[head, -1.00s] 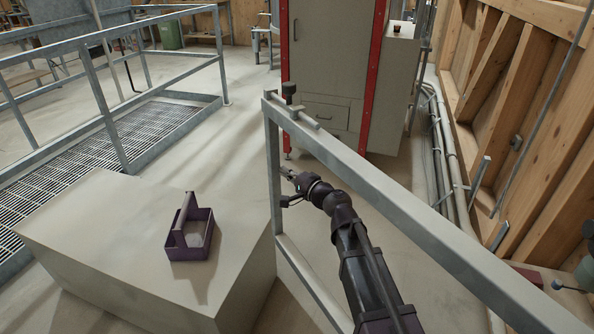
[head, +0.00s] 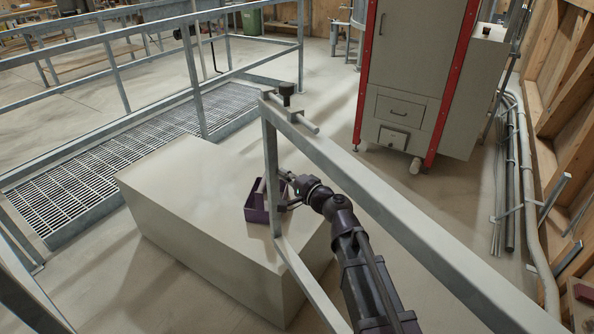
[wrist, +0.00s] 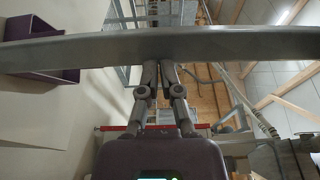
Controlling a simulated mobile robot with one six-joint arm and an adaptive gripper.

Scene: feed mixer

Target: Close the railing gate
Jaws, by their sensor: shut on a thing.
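The railing gate is a grey metal frame; its top rail (head: 390,215) runs from the lower right up to a corner above its end upright (head: 270,165). A latch with a black knob (head: 286,92) and a sliding bar sits on that corner. My gripper (head: 284,177) is shut on the end upright, below the top rail. In the wrist view the gate bar (wrist: 80,48) crosses the picture and my gripper's fingers (wrist: 159,68) meet at it; their tips are hidden behind it. The fixed railing (head: 195,75) stands apart, beyond the gate's free end.
A pale block (head: 190,225) stands beside and behind the gate, with a purple tote (head: 256,214) on it, partly hidden by the upright. A metal grating (head: 60,190) lies at left. A grey cabinet with red edges (head: 415,60) stands behind. Pipes run along the right wall.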

